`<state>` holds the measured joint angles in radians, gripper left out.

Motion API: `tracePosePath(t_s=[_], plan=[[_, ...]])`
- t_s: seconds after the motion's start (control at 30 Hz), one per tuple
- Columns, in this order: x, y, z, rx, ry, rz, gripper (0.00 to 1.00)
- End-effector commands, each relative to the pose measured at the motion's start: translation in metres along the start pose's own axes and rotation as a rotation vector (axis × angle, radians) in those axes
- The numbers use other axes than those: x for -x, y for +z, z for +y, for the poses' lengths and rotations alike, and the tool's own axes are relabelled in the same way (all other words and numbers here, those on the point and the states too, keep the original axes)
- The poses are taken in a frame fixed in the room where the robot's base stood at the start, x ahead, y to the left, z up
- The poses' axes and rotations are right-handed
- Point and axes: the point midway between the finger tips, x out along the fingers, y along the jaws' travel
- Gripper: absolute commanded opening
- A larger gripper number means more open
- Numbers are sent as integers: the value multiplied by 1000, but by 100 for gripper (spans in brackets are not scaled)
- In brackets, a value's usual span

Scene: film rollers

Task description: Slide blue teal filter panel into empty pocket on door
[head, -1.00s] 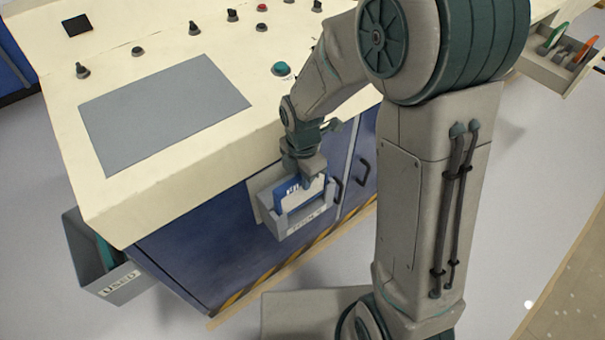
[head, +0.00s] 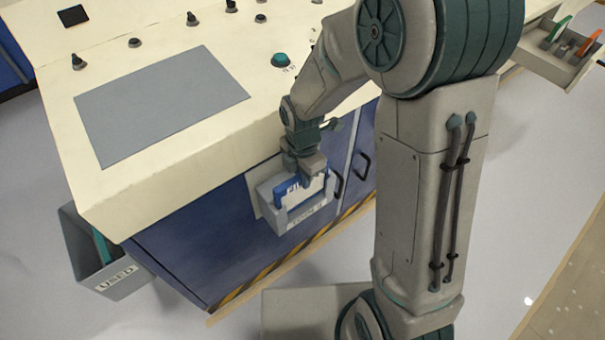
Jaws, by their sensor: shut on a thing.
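My gripper (head: 304,176) is over the grey pocket (head: 295,218) on the front of the blue cabinet door (head: 225,235). It is shut on a blue panel (head: 284,189) with a white label or face. The panel stands roughly upright, its lower part hidden behind the pocket's front wall, so it is at least partly inside. The fingertips and the pocket's bottom cannot be made out. Lettering on the pocket's front is too small to read.
A grey bin marked USED (head: 118,283) with a teal piece inside stands at the left. The cream console (head: 230,138) with knobs and a grey plate overhangs the door. Dark door handles (head: 362,168) are just right of the pocket. A tray (head: 555,58) with green and orange items is at top right.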

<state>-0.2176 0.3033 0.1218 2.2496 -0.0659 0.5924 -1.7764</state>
Motion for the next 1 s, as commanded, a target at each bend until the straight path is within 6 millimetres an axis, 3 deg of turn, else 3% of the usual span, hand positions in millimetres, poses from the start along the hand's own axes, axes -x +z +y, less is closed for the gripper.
tracePosePath(t_s=[0.53,0.57,0.6,0.67,1.0], plan=[[-12,0,0,0,-1,0,0],[-12,0,0,0,-1,0,20],[-11,0,0,0,0,0,32],[-11,0,0,0,0,0,43],[-6,0,0,0,2,0,43]])
